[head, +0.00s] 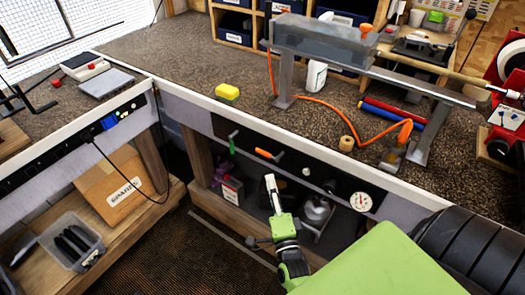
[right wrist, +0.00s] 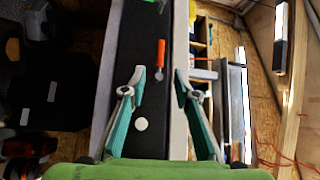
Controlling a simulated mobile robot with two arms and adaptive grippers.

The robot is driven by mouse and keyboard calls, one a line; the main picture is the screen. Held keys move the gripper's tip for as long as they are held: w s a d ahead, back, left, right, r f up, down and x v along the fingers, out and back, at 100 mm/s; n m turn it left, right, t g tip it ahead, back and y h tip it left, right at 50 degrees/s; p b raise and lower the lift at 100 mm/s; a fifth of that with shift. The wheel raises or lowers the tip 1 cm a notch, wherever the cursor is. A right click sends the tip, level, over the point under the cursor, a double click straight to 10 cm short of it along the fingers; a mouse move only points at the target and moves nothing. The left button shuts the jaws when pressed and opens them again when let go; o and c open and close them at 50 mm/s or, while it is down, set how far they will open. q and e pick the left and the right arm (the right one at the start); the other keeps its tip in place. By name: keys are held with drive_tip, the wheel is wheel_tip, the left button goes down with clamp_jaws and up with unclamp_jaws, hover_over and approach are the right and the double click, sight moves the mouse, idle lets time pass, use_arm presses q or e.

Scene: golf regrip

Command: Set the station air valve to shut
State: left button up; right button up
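A dark panel (head: 325,181) on the bench's front face carries a lever with an orange handle (head: 268,154) and one with a green handle (head: 232,141). The orange handle lies roughly along the panel; the green one stands across it. No readable label tells which is the station air valve. In the right wrist view the orange handle (right wrist: 160,53) is ahead, beyond the fingertips. My right gripper (right wrist: 160,78) is open and empty, pointing at the panel. In the head view my right gripper (head: 270,183) is below and apart from the orange handle. My left gripper is not in view.
Boxes stand on the lower shelf behind my gripper.

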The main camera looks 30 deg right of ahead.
drive_tip(key=b, duration=0.1)
approach(263, 153)
drive_tip(key=f+x, duration=0.1)
drive_tip(key=x, duration=0.3)
drive_tip(key=b+x, duration=0.2)
drive_tip(key=x, duration=0.3)
drive_tip(key=shift+w+d+r, duration=0.1)
drive_tip(key=shift+w+d, duration=0.1)
drive_tip(key=shift+w+d+r, duration=0.1)
drive_tip(key=shift+w+d, duration=0.15)
drive_tip(key=shift+w, duration=0.3)
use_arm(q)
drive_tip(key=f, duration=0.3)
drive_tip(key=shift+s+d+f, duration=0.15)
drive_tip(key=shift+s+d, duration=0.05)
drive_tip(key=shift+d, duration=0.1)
use_arm(e)
clamp_jaws()
